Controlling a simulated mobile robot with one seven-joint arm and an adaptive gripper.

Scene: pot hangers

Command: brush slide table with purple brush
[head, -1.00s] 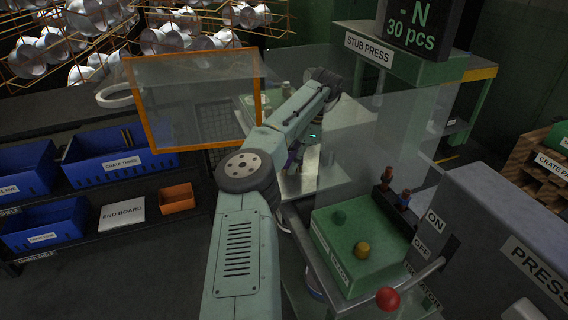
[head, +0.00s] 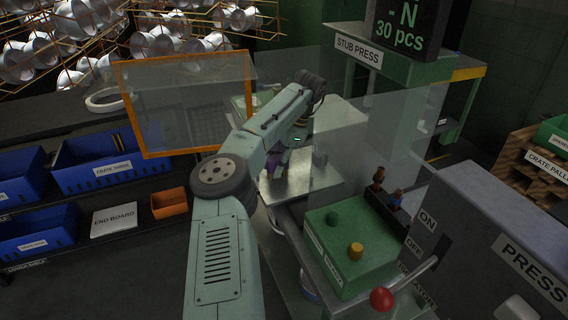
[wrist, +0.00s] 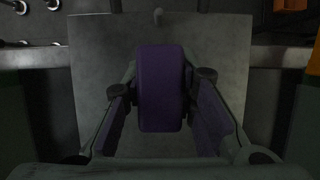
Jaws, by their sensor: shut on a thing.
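The purple brush (wrist: 160,75) is in the middle of the wrist view, between the two fingers of my gripper (wrist: 162,95). My gripper is shut on it. In the head view only a little purple (head: 279,160) shows below the end of my arm. The slide table appears as a flat grey metal plate (wrist: 95,55) behind the brush in the wrist view. In the head view the plate (head: 318,178) lies beneath my gripper, partly covered by my arm. I cannot tell whether the brush touches the plate.
A clear guard panel (head: 365,150) stands right of my arm. An orange-framed screen (head: 188,103) stands left of it. A green control box (head: 350,245) and a red-knobbed lever (head: 382,299) are in front. Blue crates (head: 105,165) sit on the left shelves.

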